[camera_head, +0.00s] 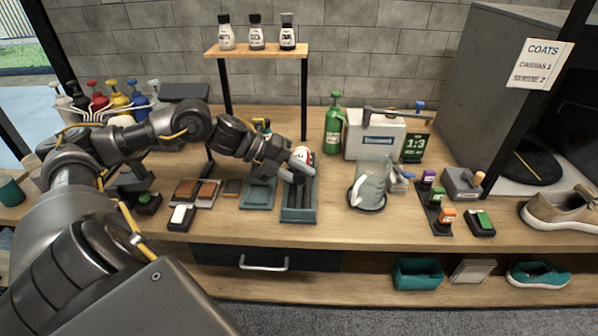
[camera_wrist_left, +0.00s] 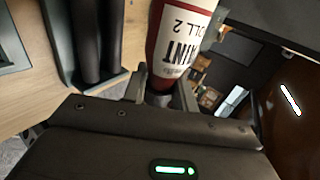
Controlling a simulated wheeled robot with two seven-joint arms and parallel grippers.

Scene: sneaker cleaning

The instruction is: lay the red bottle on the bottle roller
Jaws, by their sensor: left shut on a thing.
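The red bottle (camera_head: 302,154) has a white label and shows large in the left wrist view (camera_wrist_left: 181,42), where part of the label text reads "PAINT". My left gripper (camera_head: 296,169) is shut on the bottle's narrow end; the fingers (camera_wrist_left: 161,88) close around it in the wrist view. The bottle roller (camera_head: 299,213) is a teal tray with dark parallel rollers on the bench, just below the gripper in the head view. The rollers (camera_wrist_left: 97,40) show to the left of the bottle in the wrist view, apart from it. My right gripper is not in view.
A teal tray (camera_head: 258,194) lies left of the roller. A clear pitcher (camera_head: 371,184) stands to its right, and a green spray bottle (camera_head: 334,124) stands behind. A raised wooden shelf (camera_head: 256,50) with three small bottles is at the back. Front bench space right of the roller is clear.

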